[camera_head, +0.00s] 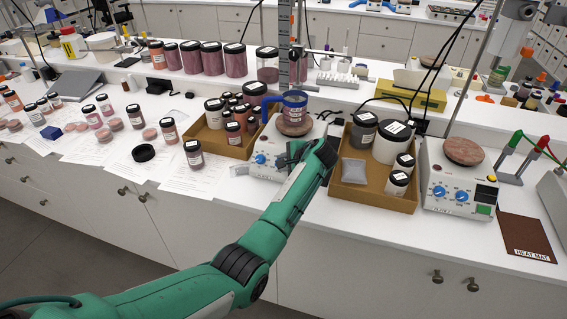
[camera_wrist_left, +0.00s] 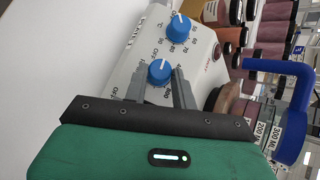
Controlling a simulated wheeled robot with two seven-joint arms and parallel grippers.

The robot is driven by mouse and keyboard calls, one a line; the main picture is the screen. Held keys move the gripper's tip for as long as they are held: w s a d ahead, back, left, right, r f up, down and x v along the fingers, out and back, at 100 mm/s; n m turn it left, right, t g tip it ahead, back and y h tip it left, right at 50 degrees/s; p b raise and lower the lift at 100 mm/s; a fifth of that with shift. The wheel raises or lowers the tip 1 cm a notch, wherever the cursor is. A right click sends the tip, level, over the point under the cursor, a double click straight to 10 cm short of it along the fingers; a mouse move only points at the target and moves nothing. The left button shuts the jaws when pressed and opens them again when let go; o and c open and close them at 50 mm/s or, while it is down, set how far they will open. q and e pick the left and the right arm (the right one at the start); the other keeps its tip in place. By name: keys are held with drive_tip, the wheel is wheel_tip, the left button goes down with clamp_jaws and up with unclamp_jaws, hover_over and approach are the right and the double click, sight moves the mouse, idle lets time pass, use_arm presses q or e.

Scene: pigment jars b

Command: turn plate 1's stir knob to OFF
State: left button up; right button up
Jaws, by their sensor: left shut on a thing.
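A white hot plate (camera_head: 259,172) stands at the bench front, with a brown round top (camera_head: 294,127) and two blue knobs on its face. One knob (camera_head: 261,158) shows in the head view; my gripper partly covers the other. In the left wrist view, the °C knob (camera_wrist_left: 178,28) is free. The stir knob (camera_wrist_left: 159,71), with marks such as 600 and OFF around it, sits between my left gripper's fingers (camera_wrist_left: 160,84). The left gripper (camera_head: 292,158) is shut on this knob. Its white pointer line is small, and I cannot tell its setting. My right gripper is not in view.
A blue-handled beaker (camera_head: 293,104) stands on the hot plate. Cardboard trays of jars flank it, left (camera_head: 206,139) and right (camera_head: 372,197). A second hot plate (camera_head: 456,192) and a brown heat mat (camera_head: 527,237) are farther right. Several jars and papers cover the left bench.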

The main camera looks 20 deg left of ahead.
use_arm(q)
drive_tip(key=n, duration=0.1)
drive_tip(key=n+g+h, duration=0.1)
drive_tip(key=n+g+h+p, duration=0.1)
drive_tip(key=shift+w+a+r, duration=0.15)
drive_tip(key=shift+w+r, duration=0.1)
drive_tip(key=shift+a+n+g+h, duration=0.1)
drive_tip(key=shift+n+g+h, duration=0.4)
drive_tip(key=shift+n, duration=0.4)
drive_tip(key=o, duration=1)
drive_tip(key=shift+r, duration=0.1)
drive_tip(key=b+v, duration=0.3)
drive_tip(key=v, duration=1)
drive_tip(key=shift+r, duration=0.35)
